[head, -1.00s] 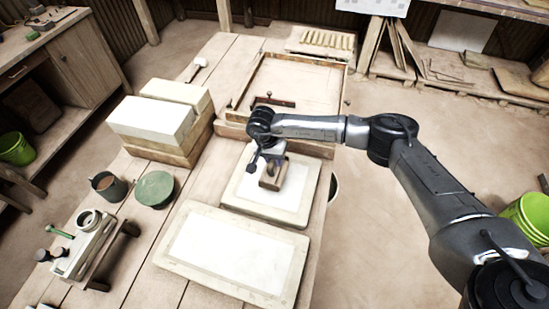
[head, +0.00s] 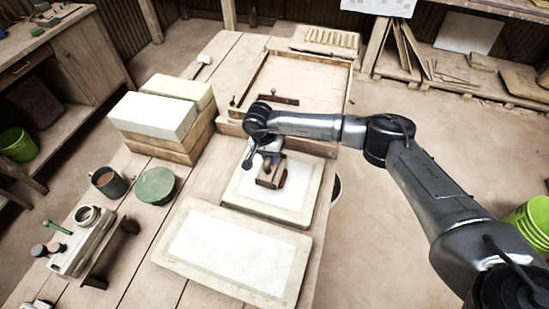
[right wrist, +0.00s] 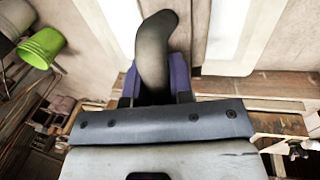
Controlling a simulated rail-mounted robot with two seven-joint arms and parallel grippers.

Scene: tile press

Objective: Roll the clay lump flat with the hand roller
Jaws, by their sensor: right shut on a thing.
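My right gripper (head: 268,158) is over the farther of two pale boards (head: 240,205) and is shut on the hand roller (head: 270,180). In the right wrist view, the roller's dark, curved handle (right wrist: 156,50) stands between the purple fingers of the gripper (right wrist: 158,88). In the head view the roller's brown body is low over the white sheet (head: 293,188) on that board. I cannot tell whether it touches the surface. I cannot make out the clay lump; the roller and gripper may hide it. My left gripper is not in view.
A second pale board (head: 235,250) lies nearer. A wooden tray (head: 310,75) stands behind, with a dark bar inside. White blocks (head: 155,115) on wood, a green round lid (head: 155,186), a mug (head: 108,182) and a small press-like device (head: 85,240) stand at left.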

